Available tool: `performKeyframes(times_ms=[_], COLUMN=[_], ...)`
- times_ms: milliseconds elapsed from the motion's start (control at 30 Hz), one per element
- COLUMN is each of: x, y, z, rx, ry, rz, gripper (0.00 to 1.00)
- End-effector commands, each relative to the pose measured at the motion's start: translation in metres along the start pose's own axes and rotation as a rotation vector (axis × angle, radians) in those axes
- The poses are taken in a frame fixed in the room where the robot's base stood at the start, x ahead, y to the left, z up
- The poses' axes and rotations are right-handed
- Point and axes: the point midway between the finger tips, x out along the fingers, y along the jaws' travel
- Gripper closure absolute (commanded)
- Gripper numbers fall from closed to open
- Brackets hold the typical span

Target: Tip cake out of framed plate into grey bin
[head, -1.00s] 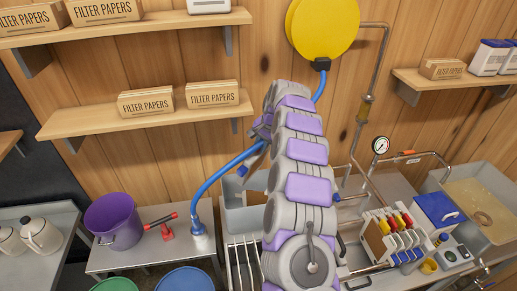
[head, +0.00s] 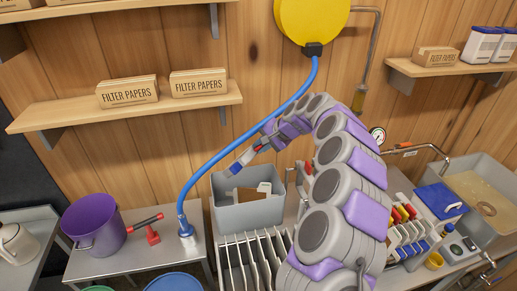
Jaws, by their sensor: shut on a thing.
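My gripper (head: 258,147) is at the end of my arm, above the back left of the grey bin (head: 250,215). It is shut on a narrow pale piece with a blue end, which seems to be the framed plate (head: 238,163) seen nearly edge-on. The plate slants down to the left over the bin's rim. Inside the bin lie a brown slab (head: 247,195), which may be cake, and a white piece (head: 265,187). I cannot tell whether any cake is still in the held plate. The fingers are small and partly hidden by my arm.
A rack of upright pale plates (head: 250,262) stands in front of the bin. A purple bucket (head: 93,225) and a red-handled tool (head: 150,228) are on the left table. A blue hose (head: 225,145) runs behind. A filter press (head: 405,225) stands to the right.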

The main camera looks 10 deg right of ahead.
Motion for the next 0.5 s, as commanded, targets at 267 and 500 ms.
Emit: performKeyframes(times_ms=[267,500], x=[0.004,0.007], y=[0.016,0.028], z=[0.000,0.000], rx=[0.001,0.002], ry=[-0.001,-0.001], rz=[-0.116,-0.202], gripper=[1.00,1.00])
